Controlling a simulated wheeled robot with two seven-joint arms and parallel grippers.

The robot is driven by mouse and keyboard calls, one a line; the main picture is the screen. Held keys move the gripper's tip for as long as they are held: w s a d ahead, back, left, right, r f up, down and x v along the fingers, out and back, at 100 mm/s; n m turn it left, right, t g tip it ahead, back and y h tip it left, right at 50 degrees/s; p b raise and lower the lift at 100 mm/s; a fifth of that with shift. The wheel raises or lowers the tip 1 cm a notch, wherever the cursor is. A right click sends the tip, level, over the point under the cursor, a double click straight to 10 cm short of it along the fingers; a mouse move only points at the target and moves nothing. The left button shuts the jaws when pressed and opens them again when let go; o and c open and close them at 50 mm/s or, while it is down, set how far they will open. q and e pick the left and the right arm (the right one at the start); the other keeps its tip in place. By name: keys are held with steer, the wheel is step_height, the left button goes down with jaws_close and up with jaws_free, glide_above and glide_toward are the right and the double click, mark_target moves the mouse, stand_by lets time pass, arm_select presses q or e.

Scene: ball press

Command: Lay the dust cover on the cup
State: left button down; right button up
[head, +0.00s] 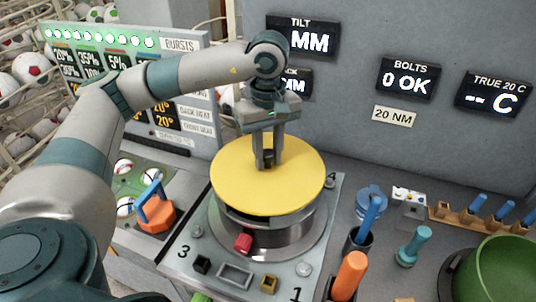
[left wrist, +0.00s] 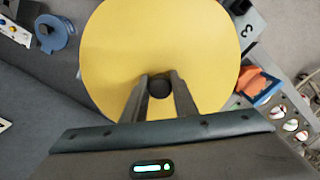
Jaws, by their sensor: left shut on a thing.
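The dust cover is a round yellow disc (head: 240,185) with a small dark knob (left wrist: 160,87) at its middle. In the head view it lies over, or just above, the metal cup (head: 268,235); I cannot tell whether it touches the rim. The cup's near side shows below the disc, and its top is hidden. My left gripper (head: 267,163) points down and is shut on the knob. The left wrist view shows its two fingers (left wrist: 159,95) on either side of the knob, with the yellow disc (left wrist: 120,45) beneath. My right gripper is not in view.
An orange block with a blue handle (head: 157,212) is at left. Blue and orange handled tools (head: 352,268) and a green bowl (head: 500,272) stand at right. Display panels line the back wall.

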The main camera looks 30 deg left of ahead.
arm_select(q)
steer(key=shift+f, duration=0.15)
steer(key=c, duration=1.3)
jaws_free()
steer(key=shift+c, duration=0.2)
steer(key=shift+r+b, duration=0.45)
steer(key=shift+r, duration=0.25)
step_height(320, 180, up, 16)
steer(key=b, duration=0.1)
steer(key=shift+b, duration=0.4)
